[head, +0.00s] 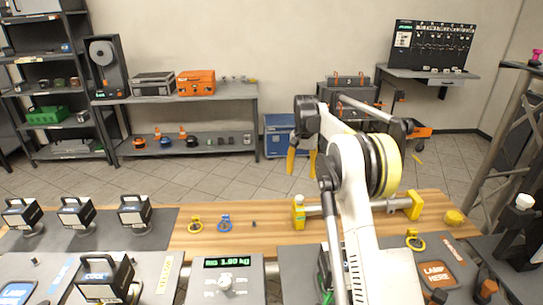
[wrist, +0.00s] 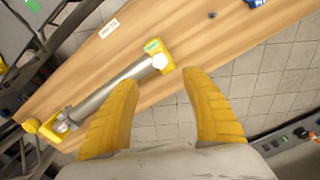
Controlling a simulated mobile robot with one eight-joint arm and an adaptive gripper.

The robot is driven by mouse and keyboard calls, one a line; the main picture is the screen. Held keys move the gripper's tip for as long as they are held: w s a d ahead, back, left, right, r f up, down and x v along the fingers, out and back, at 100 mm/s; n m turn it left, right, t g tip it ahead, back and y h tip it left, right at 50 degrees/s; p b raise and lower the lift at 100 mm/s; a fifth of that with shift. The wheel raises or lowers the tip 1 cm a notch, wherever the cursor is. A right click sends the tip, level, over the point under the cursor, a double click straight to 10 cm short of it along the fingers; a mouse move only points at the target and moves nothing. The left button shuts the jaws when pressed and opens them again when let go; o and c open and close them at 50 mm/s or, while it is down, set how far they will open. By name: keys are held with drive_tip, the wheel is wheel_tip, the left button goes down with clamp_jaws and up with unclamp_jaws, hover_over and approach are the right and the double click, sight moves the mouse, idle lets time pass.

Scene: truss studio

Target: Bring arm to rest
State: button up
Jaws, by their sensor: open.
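My arm rises in front of the wooden bench in the head view and bends away from me at the top. My gripper (head: 301,163) hangs past the bench's far edge with its yellow fingers pointing down. In the wrist view my gripper (wrist: 162,90) is open, its two yellow fingers apart, with only bench edge and floor tiles between and beyond them. Nothing is held. My arm hides part of the bench and a grey tube with yellow ends (head: 299,212); this tube (wrist: 110,92) lies to the left of the fingers in the wrist view.
The wooden bench (head: 265,237) carries a yellow ring clamp (head: 195,225) and a blue one (head: 224,223). Several black lamps (head: 134,211) stand at left. A scale (head: 225,283) is in front. A truss (head: 497,130) stands at right. Open tiled floor (head: 215,172) lies behind the bench.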

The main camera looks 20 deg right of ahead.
drive_tip(key=s+a+r+n+t+b, duration=0.1)
drive_tip(key=s+a+r+n+t, duration=0.25)
drive_tip(key=s+a+r, duration=1.05)
drive_tip(key=s+a+f+n+t, duration=0.2)
drive_tip(key=s+a+f, duration=0.1)
drive_tip(key=s, duration=0.9)
drive_tip(key=s+a+f+n+t+b, duration=0.1)
drive_tip(key=s+a+f, duration=0.3)
drive_tip(key=s, duration=0.9)
drive_tip(key=shift+a+f+n+t, duration=0.3)
drive_tip(key=shift+f+n+t, duration=0.05)
drive_tip(key=shift+n, duration=0.3)
